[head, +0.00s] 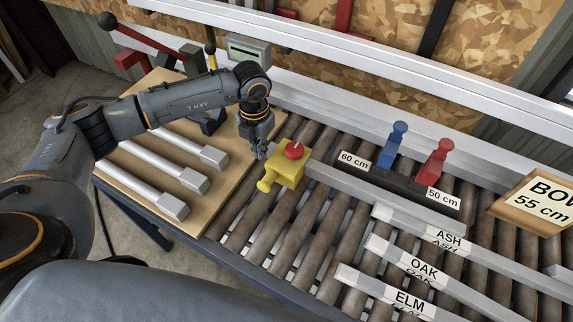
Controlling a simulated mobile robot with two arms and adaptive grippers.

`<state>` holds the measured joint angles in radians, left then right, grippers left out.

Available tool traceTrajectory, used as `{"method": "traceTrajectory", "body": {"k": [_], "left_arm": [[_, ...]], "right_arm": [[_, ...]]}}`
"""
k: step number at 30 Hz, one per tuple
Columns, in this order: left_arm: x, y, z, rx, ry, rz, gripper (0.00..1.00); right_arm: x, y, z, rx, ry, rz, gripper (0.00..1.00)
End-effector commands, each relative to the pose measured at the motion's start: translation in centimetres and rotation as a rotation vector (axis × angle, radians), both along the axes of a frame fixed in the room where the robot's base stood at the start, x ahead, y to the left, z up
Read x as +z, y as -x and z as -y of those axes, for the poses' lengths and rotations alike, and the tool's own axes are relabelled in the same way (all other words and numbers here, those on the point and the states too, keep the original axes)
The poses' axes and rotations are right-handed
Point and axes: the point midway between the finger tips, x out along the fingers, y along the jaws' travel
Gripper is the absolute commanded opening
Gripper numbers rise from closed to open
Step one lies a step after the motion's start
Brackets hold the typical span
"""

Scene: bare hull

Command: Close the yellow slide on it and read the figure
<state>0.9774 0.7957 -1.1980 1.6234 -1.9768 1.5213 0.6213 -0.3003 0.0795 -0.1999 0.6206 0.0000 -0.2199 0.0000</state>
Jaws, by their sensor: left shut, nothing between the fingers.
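A yellow block (287,178) with a red round top (294,150) and a yellow knob at its lower left sits by the rollers. My left gripper (259,153) is shut and empty, just left of the red top; whether they touch I cannot tell. A grey box with a display (248,50) stands behind my left wrist; no figure is legible. Which yellow part is the slide I cannot tell. My right gripper is out of view.
Several pale bars (186,146) lie on a wooden board (160,88) under my left arm. Blue (394,143) and red (434,162) clamps stand on a black strip marked 60 cm and 50 cm. Bars labelled ASH, OAK and ELM (408,303) cross the rollers (308,228).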

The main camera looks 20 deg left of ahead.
Motion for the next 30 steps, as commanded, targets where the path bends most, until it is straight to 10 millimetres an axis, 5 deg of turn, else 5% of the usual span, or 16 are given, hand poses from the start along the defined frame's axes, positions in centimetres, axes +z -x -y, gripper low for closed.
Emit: {"method": "traceTrajectory", "body": {"k": [30], "left_arm": [[-1.2,0.0,0.0,0.0,0.0,0.0,0.0]], "right_arm": [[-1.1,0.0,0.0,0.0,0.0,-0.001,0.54]]}}
